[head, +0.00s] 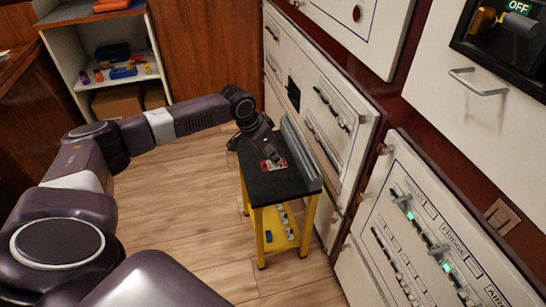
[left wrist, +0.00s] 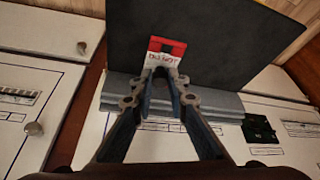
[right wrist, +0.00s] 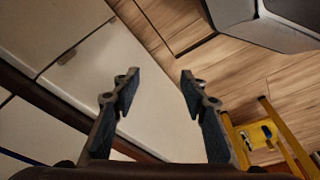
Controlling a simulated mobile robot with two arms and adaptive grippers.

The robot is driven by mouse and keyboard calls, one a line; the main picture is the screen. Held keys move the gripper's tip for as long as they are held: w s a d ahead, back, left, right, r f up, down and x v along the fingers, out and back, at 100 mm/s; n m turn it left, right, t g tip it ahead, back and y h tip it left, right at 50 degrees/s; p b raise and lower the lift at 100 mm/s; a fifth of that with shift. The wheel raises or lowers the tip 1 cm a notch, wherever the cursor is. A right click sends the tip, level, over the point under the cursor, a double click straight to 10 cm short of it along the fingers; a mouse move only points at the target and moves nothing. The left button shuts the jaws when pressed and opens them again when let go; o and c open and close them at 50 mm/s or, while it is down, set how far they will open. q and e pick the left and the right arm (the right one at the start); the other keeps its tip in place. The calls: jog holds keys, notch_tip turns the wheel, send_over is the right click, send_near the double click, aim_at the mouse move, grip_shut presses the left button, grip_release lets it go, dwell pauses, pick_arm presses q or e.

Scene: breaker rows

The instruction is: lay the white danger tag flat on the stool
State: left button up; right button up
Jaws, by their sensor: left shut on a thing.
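The white danger tag (left wrist: 163,57), with a red upper part and dark writing, is between the fingertips of my left gripper (left wrist: 162,76). In the head view the tag (head: 272,165) shows just over the black top of the yellow stool (head: 266,187); I cannot tell whether it touches it. In the left wrist view the black stool top (left wrist: 225,35) lies behind the tag. My left gripper (head: 268,152) reaches down over the stool and is shut on the tag. My right gripper (right wrist: 158,84) is open and empty, away from the stool.
Grey ribbed strips (head: 299,153) line the stool top's cabinet side. Small items sit on the stool's lower yellow shelf (head: 281,232). White breaker cabinets (head: 322,105) stand close on the right. A shelf unit (head: 112,62) stands at the back left. Wooden floor (head: 190,210) is clear.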

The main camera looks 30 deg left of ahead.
aim_at(271, 166)
pick_arm(q)
notch_tip(271, 166, down, 3)
jog(key=b, duration=0.3)
jog(key=shift+f, duration=0.1)
notch_tip(271, 166, down, 2)
jog(key=b, duration=0.3)
jog(key=shift+f, duration=0.1)
jog(key=shift+f+b, duration=0.25)
jog(key=shift+b, duration=0.15)
pick_arm(e)
jog(key=w+r+t, duration=0.2)
jog(key=w+r, duration=0.1)
jog(key=r, duration=1.1)
jog(key=shift+a+r+t, duration=0.2)
jog(key=shift+a+t, duration=0.1)
pick_arm(q)
jog(key=shift+f, duration=0.45)
jog(key=o, duration=0.9)
jog(key=shift+o, duration=0.2)
